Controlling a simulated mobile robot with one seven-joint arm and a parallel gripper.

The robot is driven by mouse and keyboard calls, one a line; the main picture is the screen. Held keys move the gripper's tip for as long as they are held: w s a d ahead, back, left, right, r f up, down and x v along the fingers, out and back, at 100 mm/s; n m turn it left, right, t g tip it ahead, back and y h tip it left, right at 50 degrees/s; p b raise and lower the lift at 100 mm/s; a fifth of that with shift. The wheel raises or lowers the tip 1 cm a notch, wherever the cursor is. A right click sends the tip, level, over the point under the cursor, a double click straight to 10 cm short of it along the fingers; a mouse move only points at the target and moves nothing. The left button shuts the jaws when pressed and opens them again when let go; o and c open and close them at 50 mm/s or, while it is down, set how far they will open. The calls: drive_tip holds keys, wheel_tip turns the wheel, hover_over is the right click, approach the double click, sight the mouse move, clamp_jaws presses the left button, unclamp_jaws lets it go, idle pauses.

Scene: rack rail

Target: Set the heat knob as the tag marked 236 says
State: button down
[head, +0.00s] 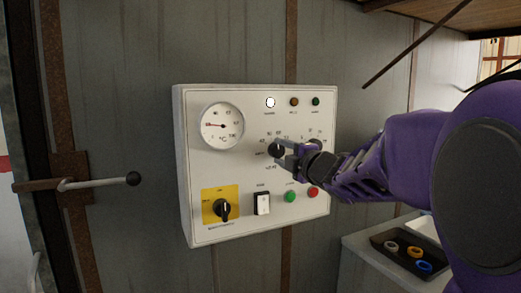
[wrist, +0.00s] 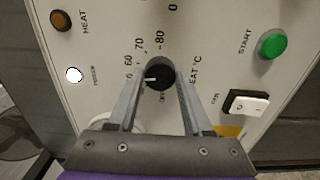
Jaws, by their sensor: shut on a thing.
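The heat knob (head: 276,149) is a round black knob in the middle of the white control panel (head: 189,150). In the wrist view the knob (wrist: 160,76) sits between the fingers of my gripper (wrist: 159,88), which is shut on it. The knob's white mark points left in that view, toward a partly hidden number just below 60. The numbers 60, 70 and 80 are readable around the dial there. My gripper (head: 284,150) reaches the knob from the right in the head view. No tag marked 236 can be made out in either view.
The panel has a round gauge (head: 222,125), a lit white lamp (head: 270,102), a rocker switch (head: 262,203), a green button (head: 290,196), a red button (head: 313,191) and a black rotary switch (head: 222,209). A lever (head: 100,182) projects at left. A dark tray (head: 378,241) holds rings.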

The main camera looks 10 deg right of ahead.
drive_tip(key=m, duration=0.5)
drive_tip(key=shift+r+m+p, duration=0.1)
drive_tip(key=shift+m+p, duration=0.2)
drive_tip(key=shift+p, duration=0.05)
drive_tip(key=m, duration=0.6)
idle(0.4)
drive_tip(key=shift+c, duration=1.6)
unclamp_jaws()
